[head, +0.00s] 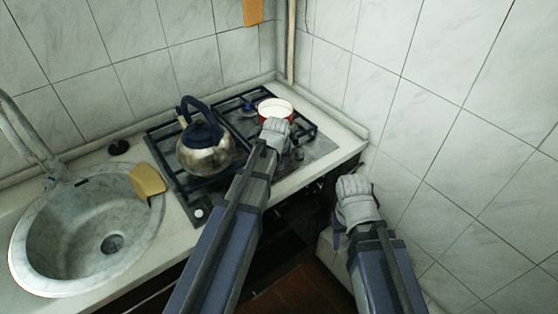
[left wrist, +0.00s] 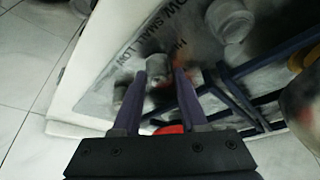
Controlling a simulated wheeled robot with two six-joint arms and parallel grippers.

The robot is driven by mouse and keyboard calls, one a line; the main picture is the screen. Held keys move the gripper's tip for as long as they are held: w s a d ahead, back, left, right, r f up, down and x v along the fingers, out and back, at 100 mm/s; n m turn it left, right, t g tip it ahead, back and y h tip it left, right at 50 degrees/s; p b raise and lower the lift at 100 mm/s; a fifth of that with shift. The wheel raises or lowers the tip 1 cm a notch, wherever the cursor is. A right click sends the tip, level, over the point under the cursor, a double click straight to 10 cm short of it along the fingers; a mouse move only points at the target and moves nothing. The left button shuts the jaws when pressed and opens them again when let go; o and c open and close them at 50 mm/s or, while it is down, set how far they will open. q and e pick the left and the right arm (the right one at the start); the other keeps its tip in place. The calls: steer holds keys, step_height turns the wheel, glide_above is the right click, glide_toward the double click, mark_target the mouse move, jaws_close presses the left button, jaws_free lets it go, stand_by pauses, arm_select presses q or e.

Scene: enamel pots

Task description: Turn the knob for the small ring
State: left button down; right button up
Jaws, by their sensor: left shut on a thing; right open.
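The black-grated hob (head: 180,180) is on the counter in the corner. My left gripper (head: 280,135) is over its right part, beside a small red pot with a white inside (head: 275,107). Another grey knob (left wrist: 232,20) stands apart on the panel, near upside-down print in which "LOW" and "SMALL" can be read. Which knob serves the small ring, I cannot tell. My right gripper (head: 342,212) is open and empty, off the counter's right end.
A steel kettle with a dark handle (head: 205,155) stands on the left of the hob. A sink (head: 85,235) with a yellow sponge (head: 147,180) is further left. Tiled walls (head: 450,110) close in behind and at right.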

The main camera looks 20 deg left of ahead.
arm_select(q)
steer(key=shift+c, duration=2.2)
jaws_free()
steer(key=shift+r, duration=0.15)
steer(key=p+v, duration=0.7)
steer(key=shift+r, duration=0.25)
steer(key=shift+s, duration=0.1)
